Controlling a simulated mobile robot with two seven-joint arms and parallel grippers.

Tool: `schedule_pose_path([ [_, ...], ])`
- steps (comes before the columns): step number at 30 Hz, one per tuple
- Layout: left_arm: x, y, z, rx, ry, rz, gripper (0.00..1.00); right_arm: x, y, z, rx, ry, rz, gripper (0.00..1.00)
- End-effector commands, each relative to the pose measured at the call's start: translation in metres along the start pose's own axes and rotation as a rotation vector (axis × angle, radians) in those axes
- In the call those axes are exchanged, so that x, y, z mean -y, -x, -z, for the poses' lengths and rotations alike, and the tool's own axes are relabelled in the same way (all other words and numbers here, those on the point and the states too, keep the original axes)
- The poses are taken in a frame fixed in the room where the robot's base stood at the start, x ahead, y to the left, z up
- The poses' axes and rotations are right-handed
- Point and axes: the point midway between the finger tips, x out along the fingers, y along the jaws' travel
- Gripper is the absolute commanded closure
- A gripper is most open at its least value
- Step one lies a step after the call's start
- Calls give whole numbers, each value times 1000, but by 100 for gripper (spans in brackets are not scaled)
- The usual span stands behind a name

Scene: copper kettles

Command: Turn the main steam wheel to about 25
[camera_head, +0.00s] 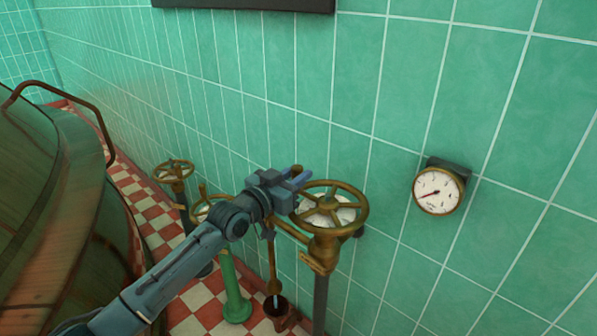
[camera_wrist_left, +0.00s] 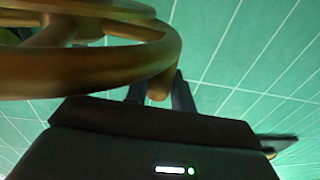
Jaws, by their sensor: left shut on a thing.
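A brass handwheel (camera_head: 365,209) stands on a dark pipe near the tiled wall, with a white dial face (camera_head: 343,214) visible between its spokes. A round white gauge (camera_head: 438,191) hangs on the wall to the right. Its red needle points to the lower left; its numbers are too small to read. My right gripper is not in view.
Two smaller brass handwheels stand to the left, one farther off (camera_head: 174,170) and one (camera_head: 208,208) partly behind my arm. A large copper kettle (camera_head: 95,215) fills the left side.

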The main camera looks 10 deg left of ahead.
Motion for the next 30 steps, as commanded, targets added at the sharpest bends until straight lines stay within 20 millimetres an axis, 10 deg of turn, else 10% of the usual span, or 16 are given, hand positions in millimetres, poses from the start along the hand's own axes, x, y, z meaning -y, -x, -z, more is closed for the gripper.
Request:
schedule_pose_path([
  [14,0,2,-2,4,0,0,100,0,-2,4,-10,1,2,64],
  [15,0,1,-2,4,0,0,72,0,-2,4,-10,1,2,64],
  [30,0,4,-1,1,1,0,55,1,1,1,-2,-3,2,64],
])
